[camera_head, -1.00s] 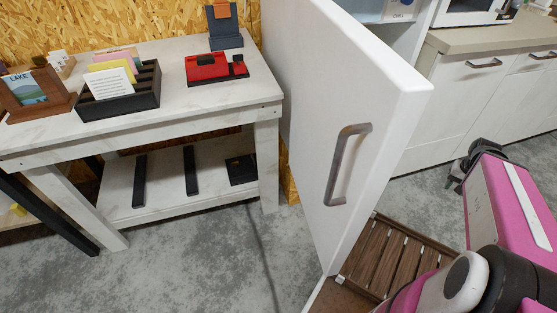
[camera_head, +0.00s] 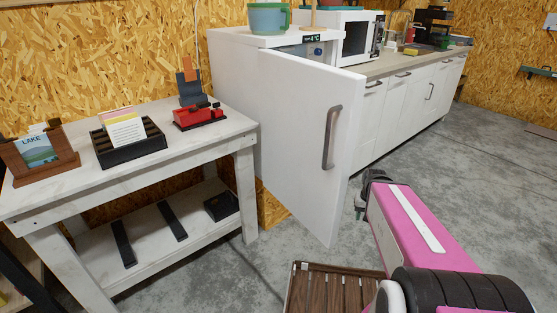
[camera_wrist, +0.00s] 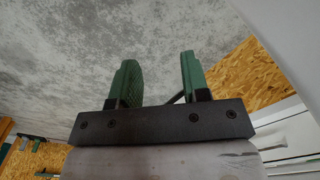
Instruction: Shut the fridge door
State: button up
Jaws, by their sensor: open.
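The white fridge door (camera_head: 290,130) stands open in the head view, swung out toward me, with its grey bar handle (camera_head: 331,138) on the face turned to the left and front. The fridge body (camera_head: 232,50) is behind it, with a small display near its top. My gripper (camera_head: 361,208) is to the right of the door's free edge, low and apart from the handle as far as I can tell. In the wrist view my gripper (camera_wrist: 158,85) shows two green fingers spread apart with nothing between them.
A whitewashed plank bench (camera_head: 85,195) with a card tray (camera_head: 127,143) and a red item (camera_head: 198,116) stands left of the door. White cabinets (camera_head: 395,110) with a counter and microwave (camera_head: 357,38) run to the right. A slatted wooden piece (camera_head: 330,288) lies below. Grey floor is open at right.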

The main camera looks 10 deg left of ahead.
aim_at(311, 111)
jog(key=k+j, duration=0.4)
jog(key=j, duration=0.15)
jog(key=i+j, duration=0.2)
jog(key=j, duration=0.15)
jog(key=i+j+u, duration=0.15)
jog(key=j, duration=0.25)
jog(key=i, duration=0.05)
